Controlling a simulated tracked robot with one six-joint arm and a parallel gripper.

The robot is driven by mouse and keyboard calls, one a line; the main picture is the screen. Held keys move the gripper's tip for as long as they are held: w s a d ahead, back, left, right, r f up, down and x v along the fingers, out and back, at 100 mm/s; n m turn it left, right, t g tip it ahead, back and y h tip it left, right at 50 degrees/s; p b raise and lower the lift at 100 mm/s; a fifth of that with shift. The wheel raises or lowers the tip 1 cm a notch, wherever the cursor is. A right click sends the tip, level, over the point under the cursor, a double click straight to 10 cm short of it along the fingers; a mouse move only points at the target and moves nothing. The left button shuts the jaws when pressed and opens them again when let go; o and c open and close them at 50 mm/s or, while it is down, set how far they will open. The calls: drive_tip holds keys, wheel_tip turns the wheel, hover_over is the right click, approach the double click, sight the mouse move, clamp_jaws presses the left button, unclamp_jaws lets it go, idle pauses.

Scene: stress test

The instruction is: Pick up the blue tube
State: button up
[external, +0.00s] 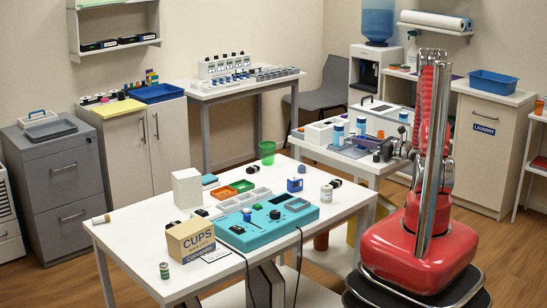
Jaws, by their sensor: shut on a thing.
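On the back right table stand two blue-and-white upright tubes: one (338,134) at the left and one (361,126) a little to its right. My gripper (376,150) reaches in from the right, low over this table, just right of and below the right tube. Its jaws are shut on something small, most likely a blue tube. The grip is too small and too dark to make out, and the jaws partly hide what they hold.
White boxes (320,133) and a blue-grey tray (352,150) crowd the same table close to my gripper.

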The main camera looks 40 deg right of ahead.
drive_tip(key=shift+r, duration=4.75)
